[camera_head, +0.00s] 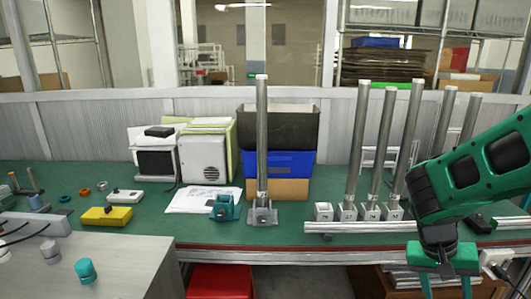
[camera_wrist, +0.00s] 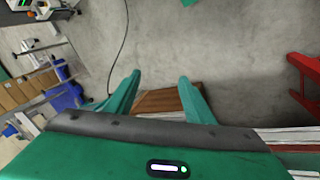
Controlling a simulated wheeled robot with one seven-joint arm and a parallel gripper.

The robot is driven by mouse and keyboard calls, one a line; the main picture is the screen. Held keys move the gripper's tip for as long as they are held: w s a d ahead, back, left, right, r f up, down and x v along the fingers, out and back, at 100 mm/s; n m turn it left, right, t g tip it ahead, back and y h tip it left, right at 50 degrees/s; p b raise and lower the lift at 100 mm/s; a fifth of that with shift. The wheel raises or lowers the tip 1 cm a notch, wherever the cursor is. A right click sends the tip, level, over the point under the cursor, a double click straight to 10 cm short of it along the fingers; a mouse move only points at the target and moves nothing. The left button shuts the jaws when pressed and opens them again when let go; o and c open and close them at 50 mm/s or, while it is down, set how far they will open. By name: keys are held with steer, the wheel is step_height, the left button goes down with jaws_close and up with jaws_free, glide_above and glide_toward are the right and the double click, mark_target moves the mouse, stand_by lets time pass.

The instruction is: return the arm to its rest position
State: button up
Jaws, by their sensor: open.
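My arm is green and black and comes in from the right edge in the head view. My gripper (camera_head: 447,284) hangs at the lower right, just in front of the bench edge, pointing down. Its fingertips run out of the bottom of the head view. In the wrist view my gripper (camera_wrist: 158,80) shows two teal fingers spread apart with nothing between them. Beyond the fingers are bare floor (camera_wrist: 200,35) and a brown wooden box (camera_wrist: 165,101).
The green bench (camera_head: 130,237) holds metal posts in a rail (camera_head: 350,227) close to my arm. One post (camera_head: 262,130) stands alone mid-bench. Bins (camera_head: 280,163) stand behind it. A grey table (camera_head: 100,262) is at lower left. A red object (camera_wrist: 306,75) stands right in the wrist view.

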steer(key=s+a+r+y, duration=0.1)
steer(key=s+r+y, duration=0.1)
steer(key=s, duration=0.3)
steer(key=s+r+t+y, duration=0.1)
steer(key=s+r+y, duration=0.1)
steer(key=s+r, duration=0.3)
steer(key=shift+s+a+n+y, duration=0.3)
steer(key=shift+s+a, duration=0.05)
steer(key=shift+s, duration=0.35)
